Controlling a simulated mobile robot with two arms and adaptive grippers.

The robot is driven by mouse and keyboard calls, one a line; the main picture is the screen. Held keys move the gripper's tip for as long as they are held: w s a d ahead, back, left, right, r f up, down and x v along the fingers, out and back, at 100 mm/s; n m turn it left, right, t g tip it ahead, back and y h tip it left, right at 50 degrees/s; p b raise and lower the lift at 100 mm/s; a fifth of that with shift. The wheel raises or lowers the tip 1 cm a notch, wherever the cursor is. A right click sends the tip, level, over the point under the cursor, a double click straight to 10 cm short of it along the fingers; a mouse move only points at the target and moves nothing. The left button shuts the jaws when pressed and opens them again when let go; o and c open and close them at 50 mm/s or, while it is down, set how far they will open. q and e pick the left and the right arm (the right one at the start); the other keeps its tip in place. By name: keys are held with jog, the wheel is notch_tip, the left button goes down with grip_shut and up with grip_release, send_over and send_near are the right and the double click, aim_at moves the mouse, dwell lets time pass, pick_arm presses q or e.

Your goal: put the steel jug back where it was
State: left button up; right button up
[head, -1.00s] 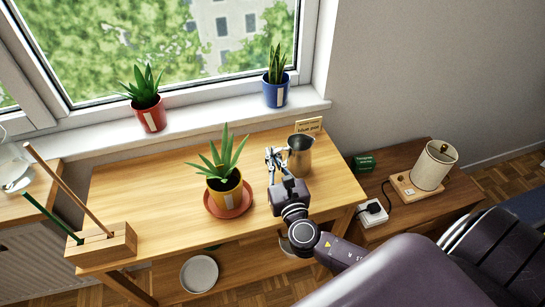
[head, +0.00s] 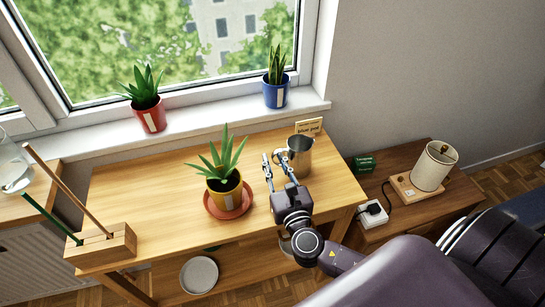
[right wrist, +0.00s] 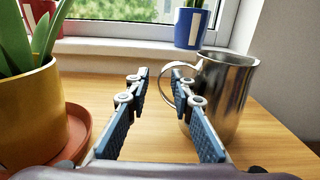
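The steel jug (head: 300,157) stands upright at the back right of the wooden table, in front of a small tan sign (head: 308,127). In the right wrist view the jug (right wrist: 226,95) is on the right, with its handle (right wrist: 166,86) towards my fingers. My right gripper (head: 274,161) is open just left of the jug. In the right wrist view nothing sits between the fingertips (right wrist: 159,76). The right finger overlaps the handle in that view; I cannot tell if they touch. My left gripper is not in view.
A yellow pot with a plant (head: 224,190) stands on a terracotta saucer (head: 240,208) left of my gripper. Red (head: 151,116) and blue (head: 276,94) pots stand on the sill. A wooden block with sticks (head: 103,244) is at the left. The table's back left is clear.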

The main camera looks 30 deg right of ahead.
jog(key=b+v, duration=0.1)
jog(key=v, duration=0.9)
jog(key=shift+b, duration=0.3)
